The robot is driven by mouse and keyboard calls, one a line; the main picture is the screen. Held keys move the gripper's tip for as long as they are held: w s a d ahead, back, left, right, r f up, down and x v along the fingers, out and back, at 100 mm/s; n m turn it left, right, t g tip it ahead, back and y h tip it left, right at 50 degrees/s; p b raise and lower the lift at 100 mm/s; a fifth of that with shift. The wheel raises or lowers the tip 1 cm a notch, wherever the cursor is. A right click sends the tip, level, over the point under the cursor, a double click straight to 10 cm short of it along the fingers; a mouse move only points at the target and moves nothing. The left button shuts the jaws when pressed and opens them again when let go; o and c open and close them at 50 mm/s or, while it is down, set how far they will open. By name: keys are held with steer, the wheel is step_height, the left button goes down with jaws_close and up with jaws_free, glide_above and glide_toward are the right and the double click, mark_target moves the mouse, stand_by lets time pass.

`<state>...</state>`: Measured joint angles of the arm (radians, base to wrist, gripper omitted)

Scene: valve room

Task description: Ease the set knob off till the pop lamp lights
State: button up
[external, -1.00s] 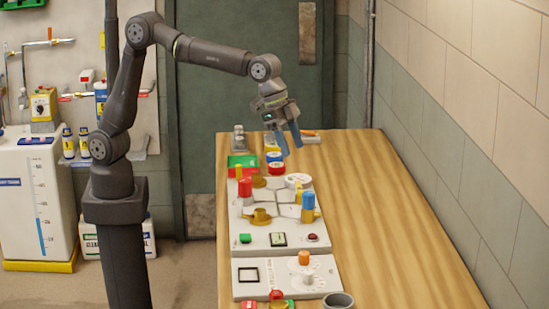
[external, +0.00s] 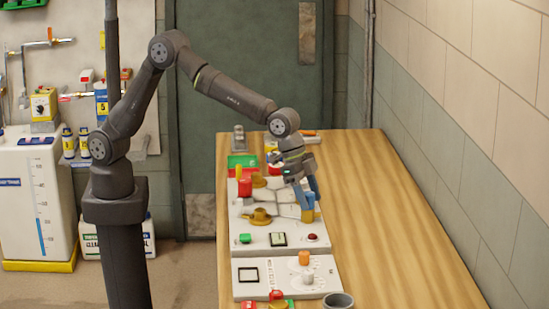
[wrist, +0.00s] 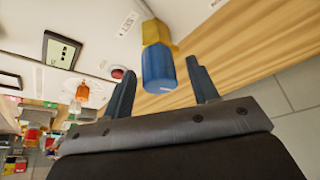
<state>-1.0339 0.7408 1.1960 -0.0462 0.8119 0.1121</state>
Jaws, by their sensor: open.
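A blue knob (wrist: 158,68) stands on a yellow hexagonal body (wrist: 157,33) in the wrist view; I take it for the set knob. In the external view the yellow body (external: 308,216) shows at the panel's right side, with the knob largely behind my fingers. My gripper (external: 309,197) is open just above it, pointing down. In the wrist view the knob lies between my two gripper fingers (wrist: 160,76), with gaps on both sides. A dark red lamp (external: 312,237), likely the pop lamp, looks unlit; it also shows in the wrist view (wrist: 118,73).
A red-topped post (external: 244,187) and a brass fitting (external: 260,216) stand left on the panel. A nearer panel carries an orange knob (external: 305,258). The wooden bench (external: 385,220) is clear on the right.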

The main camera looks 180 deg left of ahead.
steer(key=shift+c, duration=0.2)
steer(key=c, duration=0.9)
steer(key=shift+n+g, duration=0.4)
steer(key=shift+n, duration=0.5)
steer(key=shift+c, duration=0.2)
steer(key=o, duration=1)
steer(key=v, duration=1.7)
steer(key=shift+d+r, duration=0.15)
steer(key=shift+d, duration=0.1)
